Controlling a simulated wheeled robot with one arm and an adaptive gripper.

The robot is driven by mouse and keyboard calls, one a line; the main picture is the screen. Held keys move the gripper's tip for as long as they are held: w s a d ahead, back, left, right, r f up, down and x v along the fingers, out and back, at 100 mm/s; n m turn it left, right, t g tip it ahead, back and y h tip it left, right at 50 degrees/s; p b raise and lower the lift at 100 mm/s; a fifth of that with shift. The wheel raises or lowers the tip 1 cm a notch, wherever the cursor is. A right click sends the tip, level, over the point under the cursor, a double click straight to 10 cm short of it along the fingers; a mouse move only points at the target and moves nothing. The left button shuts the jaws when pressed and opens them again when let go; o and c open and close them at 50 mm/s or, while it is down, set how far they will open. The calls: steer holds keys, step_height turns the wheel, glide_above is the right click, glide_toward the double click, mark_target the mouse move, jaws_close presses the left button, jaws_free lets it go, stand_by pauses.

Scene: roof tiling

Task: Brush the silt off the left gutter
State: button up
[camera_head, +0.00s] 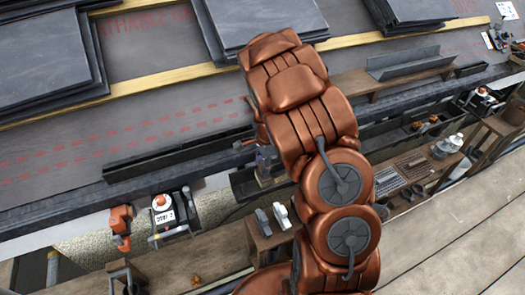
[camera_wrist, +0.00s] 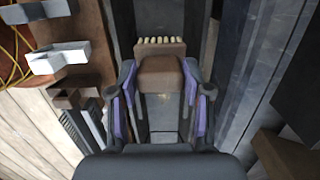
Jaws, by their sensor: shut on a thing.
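My gripper (camera_wrist: 160,76) is shut on a brush (camera_wrist: 160,46) with a brown block and a row of pale bristles at its far end. The brush is over a dark grey gutter channel (camera_wrist: 162,125) in the wrist view. I cannot tell whether the bristles touch its floor. Faint pale specks show in the channel; I cannot make out a clear layer of silt. In the head view my gripper (camera_head: 265,165) is mostly hidden behind my copper arm, beside a dark gutter (camera_head: 240,184) along the roof edge.
A long dark strip (camera_head: 180,157) lies on the roof edge, with slate stacks (camera_head: 45,55) above. A wooden bench (camera_head: 268,230) holds pale metal brackets. An orange tool (camera_head: 120,225) and a labelled device (camera_head: 165,214) sit at left. Plank decking (camera_head: 450,240) lies at lower right.

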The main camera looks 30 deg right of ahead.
steer(key=shift+r+p, duration=1.65)
steer(key=shift+r, duration=0.95)
